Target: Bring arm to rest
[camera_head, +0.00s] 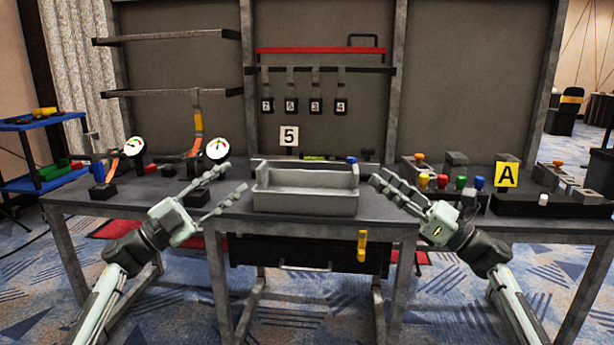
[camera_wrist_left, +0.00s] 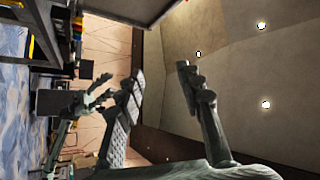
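My left gripper (camera_head: 232,187) is in front of the table at the left of the grey bin. Its fingers are spread and nothing is between them. It also shows in the left wrist view (camera_wrist_left: 160,84), with its fingers apart and empty. My right gripper (camera_head: 384,182) is at the right side of the grey bin, its fingertips close to the bin's right end. Its fingers look parted, with nothing seen between them. Both arms reach up from the bottom of the head view.
A grey bin (camera_head: 305,202) stands at the table's (camera_head: 80,195) front middle. A red bar (camera_head: 320,50) and several numbered tags hang behind. A yellow handle (camera_head: 362,246) is below.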

